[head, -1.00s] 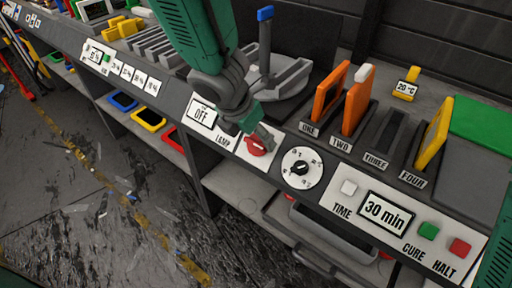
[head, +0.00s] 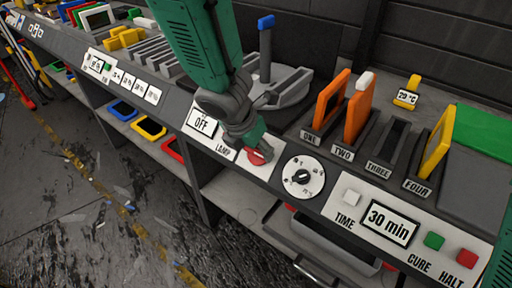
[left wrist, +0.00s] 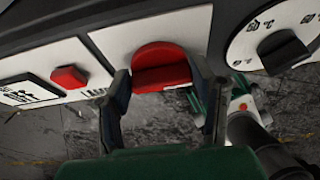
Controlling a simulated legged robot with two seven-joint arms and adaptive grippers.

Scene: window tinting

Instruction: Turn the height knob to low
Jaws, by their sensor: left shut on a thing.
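A red knob (head: 259,156) sits on the white front panel beside the word LAMP. My left gripper (head: 255,148) reaches down over it and partly hides it. In the left wrist view, the red knob (left wrist: 160,68) lies between the two fingers of my left gripper (left wrist: 163,75), which is shut on it. I cannot read a height label or a low mark on any knob. My right gripper is not in view.
Right of the red knob is a white dial with a black knob (head: 302,177). A display reads OFF (head: 202,123) and another reads 30 min (head: 388,223). Green (head: 434,240) and red (head: 467,257) buttons sit at the right. Slots with orange and yellow frames (head: 436,143) stand behind.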

